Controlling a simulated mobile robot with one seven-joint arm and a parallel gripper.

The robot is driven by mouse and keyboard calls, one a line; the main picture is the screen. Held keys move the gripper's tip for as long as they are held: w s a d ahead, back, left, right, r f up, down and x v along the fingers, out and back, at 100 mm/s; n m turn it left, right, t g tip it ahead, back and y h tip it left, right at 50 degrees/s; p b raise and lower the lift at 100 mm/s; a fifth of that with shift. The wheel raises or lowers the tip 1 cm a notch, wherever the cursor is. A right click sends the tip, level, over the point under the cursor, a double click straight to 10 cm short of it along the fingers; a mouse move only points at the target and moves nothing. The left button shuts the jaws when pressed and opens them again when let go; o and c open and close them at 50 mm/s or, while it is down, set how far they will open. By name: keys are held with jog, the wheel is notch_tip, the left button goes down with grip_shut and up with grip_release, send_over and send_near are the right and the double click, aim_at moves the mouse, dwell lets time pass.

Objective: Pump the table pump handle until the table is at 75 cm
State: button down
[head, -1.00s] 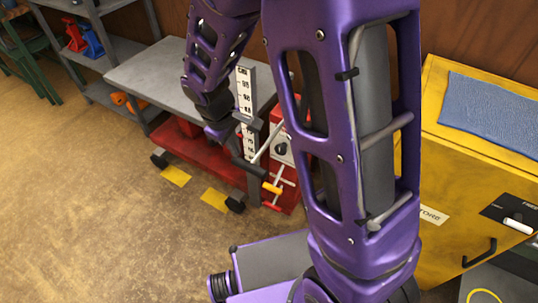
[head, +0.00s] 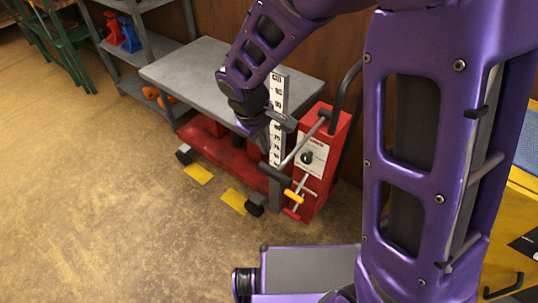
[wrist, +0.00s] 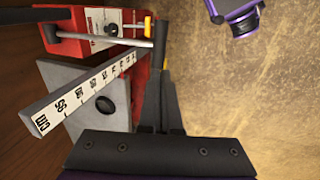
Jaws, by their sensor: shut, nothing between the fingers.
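The lift table has a grey top (head: 215,75) and a red base on dark wheels. At its right end stands a red pump unit (head: 335,135). Its pump handle (head: 303,142) is a silver rod slanting down to a black grip (head: 275,175); the black grip (wrist: 160,38) also shows in the wrist view. My gripper (head: 262,143) is shut and empty, beside the scale. In the wrist view its fingertips (wrist: 164,75) point toward the grip, seemingly apart from it.
Yellow floor marks (head: 198,174) lie before the table. A grey shelf (head: 140,45) stands at the back left, a yellow cabinet (head: 505,240) at the right. Open floor lies at front left.

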aim_at(274, 172)
jog(key=b+x, duration=0.2)
jog(key=x, duration=1.1)
